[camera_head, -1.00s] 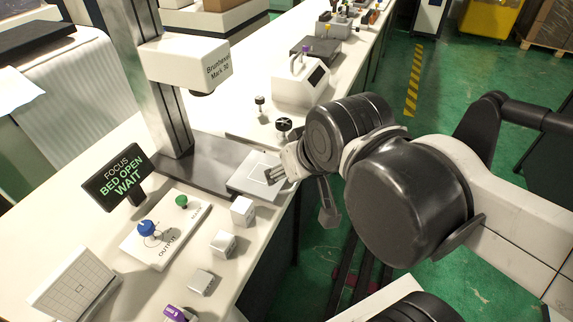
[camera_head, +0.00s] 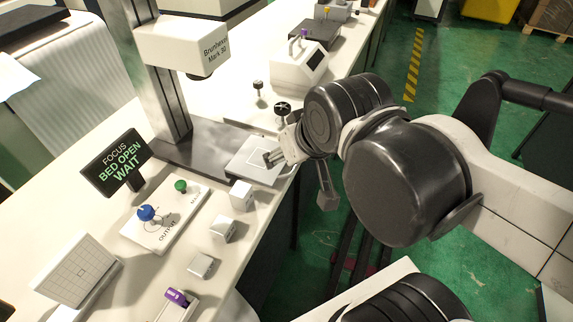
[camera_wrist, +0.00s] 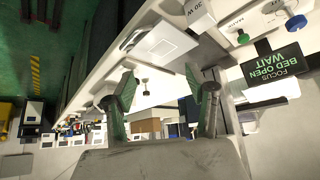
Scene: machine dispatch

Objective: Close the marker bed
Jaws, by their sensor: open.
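The bed also shows in the wrist view (camera_wrist: 160,45), beyond my fingertips. The display (camera_head: 115,162) reads FOCUS, BED OPEN, WAIT. My gripper (camera_head: 268,157) is open and empty at the bed's outer right side, its fingers over or against the plate; contact is unclear. In the wrist view my two fingers (camera_wrist: 160,72) stand well apart.
A control panel (camera_head: 160,238) with blue and green knobs lies in front of the display. Several small blocks, including a white one (camera_head: 241,195), stand along the bench edge near the bed. A dark-handled knob (camera_head: 283,108) stands behind the bed. Open floor (camera_head: 310,260) lies right of the bench.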

